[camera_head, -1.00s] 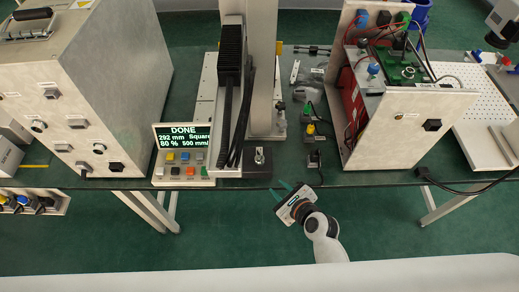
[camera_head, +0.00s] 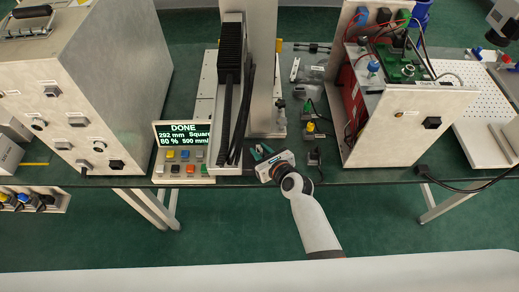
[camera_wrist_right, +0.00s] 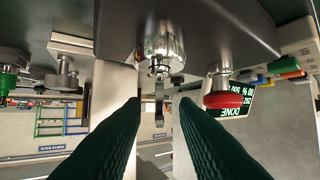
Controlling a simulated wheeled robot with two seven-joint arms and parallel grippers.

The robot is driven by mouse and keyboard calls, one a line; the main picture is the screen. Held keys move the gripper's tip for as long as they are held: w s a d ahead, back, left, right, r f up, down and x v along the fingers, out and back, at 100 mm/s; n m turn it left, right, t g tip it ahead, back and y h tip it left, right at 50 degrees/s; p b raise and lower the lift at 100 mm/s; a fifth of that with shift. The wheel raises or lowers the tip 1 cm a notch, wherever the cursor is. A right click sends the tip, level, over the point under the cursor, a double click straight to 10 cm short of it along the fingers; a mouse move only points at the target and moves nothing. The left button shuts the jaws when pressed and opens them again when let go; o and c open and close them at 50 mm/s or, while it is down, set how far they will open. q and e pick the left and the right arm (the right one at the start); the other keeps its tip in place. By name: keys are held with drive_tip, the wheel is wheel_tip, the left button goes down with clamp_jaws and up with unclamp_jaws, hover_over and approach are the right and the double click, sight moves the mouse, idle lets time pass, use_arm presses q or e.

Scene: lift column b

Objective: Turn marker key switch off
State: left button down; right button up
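In the right wrist view a silver round key switch (camera_wrist_right: 160,45) sits on a dark housing at the top centre. A flat key (camera_wrist_right: 159,102) projects from it towards the picture's middle. My right gripper (camera_head: 262,152) is at the table's front edge, near the base of the column in the head view. In the right wrist view its two dark green fingers (camera_wrist_right: 160,112) are open, one on each side of the key, with gaps visible. In the head view the gripper covers the key switch. My left gripper is not in view.
A red button (camera_wrist_right: 227,99) is right of the key in the right wrist view. A control panel (camera_head: 183,153) reading DONE stands left of the gripper. Small switch boxes (camera_head: 312,131) and an open cabinet (camera_head: 398,128) stand to the right.

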drive_tip(key=shift+w+a+f, duration=0.2)
drive_tip(key=shift+w, duration=0.2)
clamp_jaws()
